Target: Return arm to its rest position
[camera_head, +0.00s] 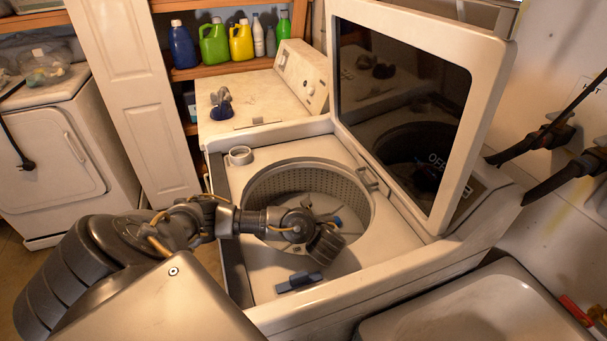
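My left arm reaches in from the left of the head view. Its wrist and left gripper (325,244) are over the front right part of the open washer's drum opening. The hand is seen from above and behind, and I cannot make out whether its fingers are open or shut, or whether it holds anything. My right gripper is not in view. The top-loading washer (352,273) has its lid (488,95) raised. A small blue-grey item (299,282) shows by the front rim below the hand. A bit of blue (337,221) shows at the drum beside the hand.
A sink basin (440,312) is at lower right. A second machine (262,96) stands behind the washer with a blue-grey item (221,105) on top. Several bottles, including a yellow jug (241,43), stand on the shelf. A white appliance (52,160) is at left.

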